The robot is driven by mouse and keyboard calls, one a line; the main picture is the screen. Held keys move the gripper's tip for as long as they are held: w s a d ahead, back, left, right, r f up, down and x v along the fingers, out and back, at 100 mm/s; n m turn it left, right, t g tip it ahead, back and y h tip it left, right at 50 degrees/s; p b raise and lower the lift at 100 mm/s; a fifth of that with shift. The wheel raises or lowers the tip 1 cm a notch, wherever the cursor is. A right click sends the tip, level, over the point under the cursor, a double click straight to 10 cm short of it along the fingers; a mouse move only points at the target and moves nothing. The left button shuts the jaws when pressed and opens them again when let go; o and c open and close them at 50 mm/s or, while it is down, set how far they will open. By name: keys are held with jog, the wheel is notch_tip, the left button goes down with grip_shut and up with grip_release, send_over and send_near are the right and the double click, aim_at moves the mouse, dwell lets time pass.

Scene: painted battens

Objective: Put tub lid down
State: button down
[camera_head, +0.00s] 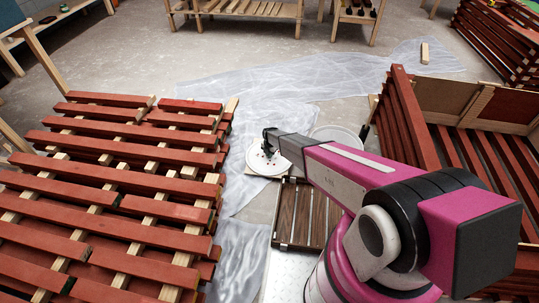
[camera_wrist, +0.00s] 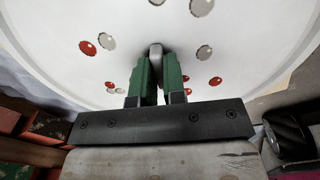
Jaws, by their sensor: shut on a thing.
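The tub lid (camera_head: 258,162) is a white disc with red and grey spots, below the end of my arm in the head view. It fills much of the wrist view (camera_wrist: 60,45). My gripper (camera_head: 270,149) is over the lid, and its green fingers (camera_wrist: 157,68) are shut on the small pale knob at the lid's middle. The lid looks roughly level. What lies directly under it is hidden, so I cannot tell whether it touches anything.
A pale round thing (camera_head: 335,135) stands just right of the lid, partly behind my arm. A dark brown slatted piece (camera_head: 300,215) lies in front. Red batten stacks stand left (camera_head: 120,180) and right (camera_head: 405,120). Clear sheeting (camera_head: 290,90) covers floor behind.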

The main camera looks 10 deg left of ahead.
jog(key=shift+f, duration=0.15)
jog(key=c, duration=1.2)
grip_release()
notch_tip(320, 180, up, 12)
jog(key=r, duration=0.1)
jog(key=s+d+r+m, duration=0.5)
jog(key=d+r+m, duration=0.3)
jog(key=d+r, duration=0.25)
jog(key=s+d+r+m, duration=0.5)
jog(key=d+r+m, duration=0.2)
jog(key=d+r, duration=0.35)
jog(key=s+d+r+m, duration=1.6)
jog(key=shift+s, duration=0.15)
